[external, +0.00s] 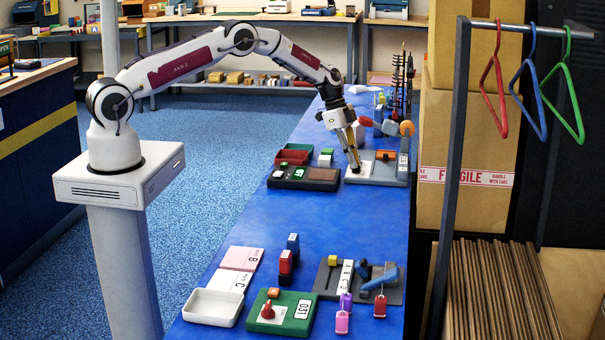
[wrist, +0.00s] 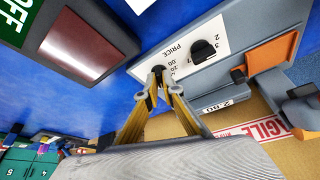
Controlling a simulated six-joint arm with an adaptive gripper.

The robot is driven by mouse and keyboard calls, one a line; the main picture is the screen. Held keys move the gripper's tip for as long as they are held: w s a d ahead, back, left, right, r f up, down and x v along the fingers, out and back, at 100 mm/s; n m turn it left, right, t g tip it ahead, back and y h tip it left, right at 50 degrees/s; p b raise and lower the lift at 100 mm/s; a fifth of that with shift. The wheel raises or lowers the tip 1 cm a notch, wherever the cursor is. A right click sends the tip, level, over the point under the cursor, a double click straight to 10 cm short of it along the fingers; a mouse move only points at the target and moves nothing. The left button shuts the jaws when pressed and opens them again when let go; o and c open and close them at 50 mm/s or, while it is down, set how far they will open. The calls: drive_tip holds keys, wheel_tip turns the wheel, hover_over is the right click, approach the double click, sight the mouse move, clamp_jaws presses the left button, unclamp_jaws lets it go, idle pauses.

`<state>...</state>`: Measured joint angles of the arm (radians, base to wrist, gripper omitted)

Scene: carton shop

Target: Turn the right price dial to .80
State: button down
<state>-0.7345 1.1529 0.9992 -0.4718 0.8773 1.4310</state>
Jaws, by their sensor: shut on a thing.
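The price unit is a grey panel (external: 376,180) with a white dial plate (wrist: 237,28) marked PRICE. A small display (wrist: 216,105) on the unit appears to read 2.00. In the external view my gripper (external: 355,169) reaches down to the plate.
A dark unit with a green OFF label and a reddish pad (wrist: 82,45) stands nearby. Racks and coloured items crowd the back.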

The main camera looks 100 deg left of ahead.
drive_tip(key=shift+f, duration=0.1)
idle(0.4)
drive_tip(key=c, duration=2.2)
unclamp_jaws()
drive_tip(key=shift+r, duration=0.2)
drive_tip(key=shift+s+a+r, duration=0.15)
drive_tip(key=shift+r, duration=0.25)
drive_tip(key=v, duration=0.6)
drive_tip(key=shift+s+r, duration=0.15)
